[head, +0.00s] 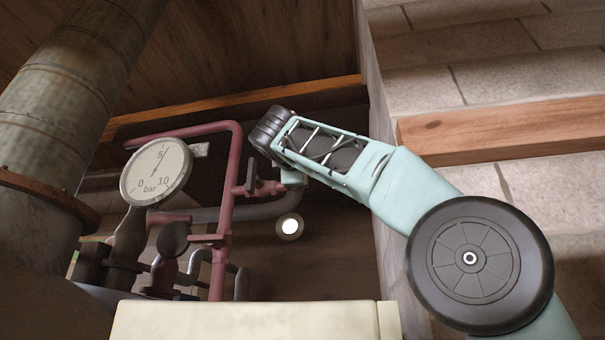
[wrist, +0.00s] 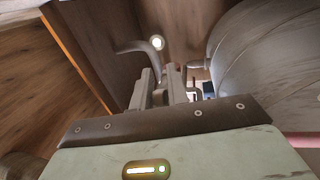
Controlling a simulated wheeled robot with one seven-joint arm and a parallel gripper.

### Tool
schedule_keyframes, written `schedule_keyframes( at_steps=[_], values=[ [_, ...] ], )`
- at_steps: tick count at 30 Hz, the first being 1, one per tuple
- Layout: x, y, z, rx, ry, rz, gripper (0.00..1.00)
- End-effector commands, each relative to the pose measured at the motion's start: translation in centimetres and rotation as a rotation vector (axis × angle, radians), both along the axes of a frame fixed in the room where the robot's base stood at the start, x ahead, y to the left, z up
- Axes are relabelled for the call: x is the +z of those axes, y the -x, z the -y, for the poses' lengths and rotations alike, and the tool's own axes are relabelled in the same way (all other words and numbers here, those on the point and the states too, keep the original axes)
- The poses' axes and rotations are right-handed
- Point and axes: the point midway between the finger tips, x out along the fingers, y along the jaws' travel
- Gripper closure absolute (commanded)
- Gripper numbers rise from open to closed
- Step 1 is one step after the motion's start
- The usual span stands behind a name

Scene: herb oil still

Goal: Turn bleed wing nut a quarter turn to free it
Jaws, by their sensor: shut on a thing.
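My gripper (head: 277,186) reaches in from the right to the dark red upright pipe (head: 231,190), at a short side fitting. In the wrist view my two grey fingers (wrist: 163,90) point ahead with a narrow gap between them. They are shut on a small part, which I take to be the bleed wing nut (wrist: 161,98). The fingers hide most of it, so I cannot tell its angle. In the head view I cannot clearly separate the nut from the fitting and fingertips.
A round pressure gauge (head: 156,171) stands left of the red pipe, with small pipes and valves below it. A large metal cylinder (head: 75,90) fills the left side. A stone wall with a wooden beam (head: 500,135) is close on the right. A round light (head: 290,226) shows beneath my gripper.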

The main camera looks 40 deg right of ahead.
Motion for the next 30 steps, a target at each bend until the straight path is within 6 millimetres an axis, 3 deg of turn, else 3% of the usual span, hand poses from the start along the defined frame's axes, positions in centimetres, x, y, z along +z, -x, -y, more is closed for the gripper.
schedule_keyframes(
  at_steps=[19,20,21,22,30],
  values=[
    [0.16,-0.10,-0.17,0.005,0.032,-0.038,1.00],
    [0.16,-0.11,-0.18,0.005,0.032,-0.038,0.78],
    [0.15,-0.11,-0.17,0.005,0.032,-0.038,0.67],
    [0.14,-0.10,-0.16,0.005,0.032,-0.038,0.63],
    [0.06,-0.05,-0.13,0.002,0.030,-0.039,0.63]
  ],
)
